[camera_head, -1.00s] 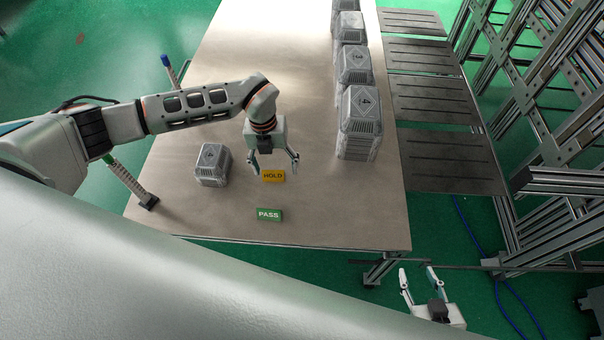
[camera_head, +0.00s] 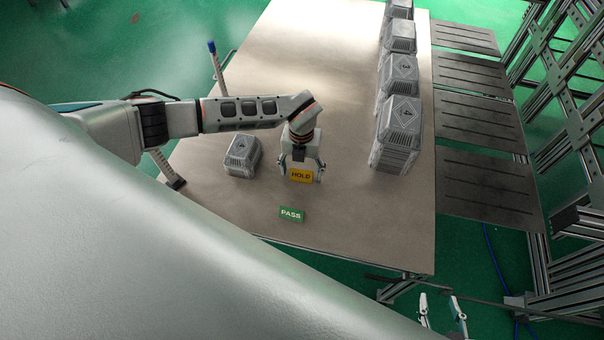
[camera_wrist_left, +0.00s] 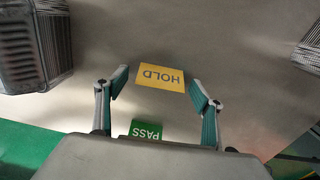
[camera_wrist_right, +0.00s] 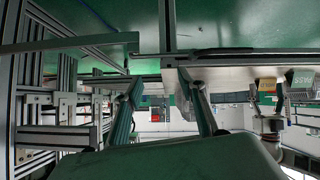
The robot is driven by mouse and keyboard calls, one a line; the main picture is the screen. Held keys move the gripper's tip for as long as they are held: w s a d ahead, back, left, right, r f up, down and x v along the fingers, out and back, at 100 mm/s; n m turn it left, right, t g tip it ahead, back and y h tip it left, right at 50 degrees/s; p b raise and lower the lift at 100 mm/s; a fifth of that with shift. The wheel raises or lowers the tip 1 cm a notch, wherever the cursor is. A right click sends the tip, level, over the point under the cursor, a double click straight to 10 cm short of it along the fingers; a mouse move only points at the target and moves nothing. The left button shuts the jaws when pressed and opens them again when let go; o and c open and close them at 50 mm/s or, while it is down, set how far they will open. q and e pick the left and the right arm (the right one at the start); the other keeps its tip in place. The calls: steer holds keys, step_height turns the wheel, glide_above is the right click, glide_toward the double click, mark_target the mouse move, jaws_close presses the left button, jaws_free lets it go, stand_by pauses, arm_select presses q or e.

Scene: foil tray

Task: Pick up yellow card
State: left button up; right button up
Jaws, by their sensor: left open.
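The yellow card (camera_head: 300,175) marked HOLD is on the table, in front of my left gripper. My left gripper (camera_head: 301,176) is open, with its fingers on either side of the card in the head view. In the left wrist view the card (camera_wrist_left: 161,77) shows between and just beyond the open fingertips (camera_wrist_left: 160,88); I cannot tell that either finger touches it. My right gripper (camera_head: 441,305) hangs low beyond the table's front edge, its fingers apart and empty. Its spread fingers also show in the right wrist view (camera_wrist_right: 166,90).
A green PASS card (camera_head: 290,214) lies nearer the table's front edge. A single grey foil tray stack (camera_head: 242,155) stands left of the yellow card. Tall grey stacks (camera_head: 397,130) line the right side of the table (camera_head: 345,215). Metal racking (camera_head: 570,130) stands at far right.

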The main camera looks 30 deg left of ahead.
arm_select(q)
steer(key=c, duration=0.8)
steer(key=shift+c, duration=0.2)
